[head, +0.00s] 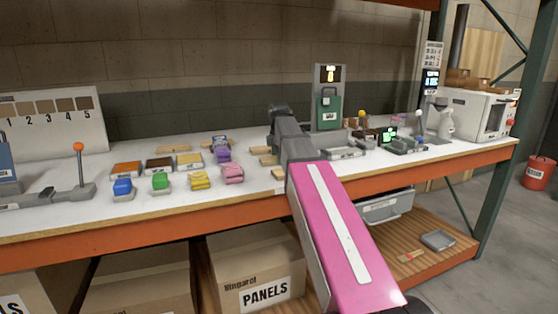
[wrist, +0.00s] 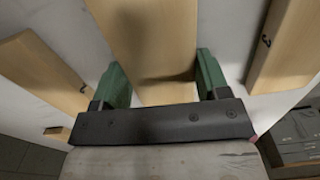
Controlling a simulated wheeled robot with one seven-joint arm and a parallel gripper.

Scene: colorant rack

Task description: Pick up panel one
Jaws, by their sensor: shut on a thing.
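In the wrist view my gripper (wrist: 160,78) has its two green fingers on either side of a plain light wooden panel (wrist: 150,35) and is shut on it. Another wooden panel (wrist: 42,70) lies to the left of it and one more (wrist: 287,45) to the right, both on the white bench top. No number shows on the held panel, so I cannot tell which panel it is. In the head view small wooden pieces (head: 261,150) show just left of my wrist. My arm hides the fingers and the held panel there.
A board numbered 1 to 5 (head: 52,120) stands at the back left. Coloured blocks, such as a green one (head: 160,181), sit along the white bench (head: 70,218). A green device (head: 328,108) stands behind my wrist. A white machine (head: 478,112) is at the right.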

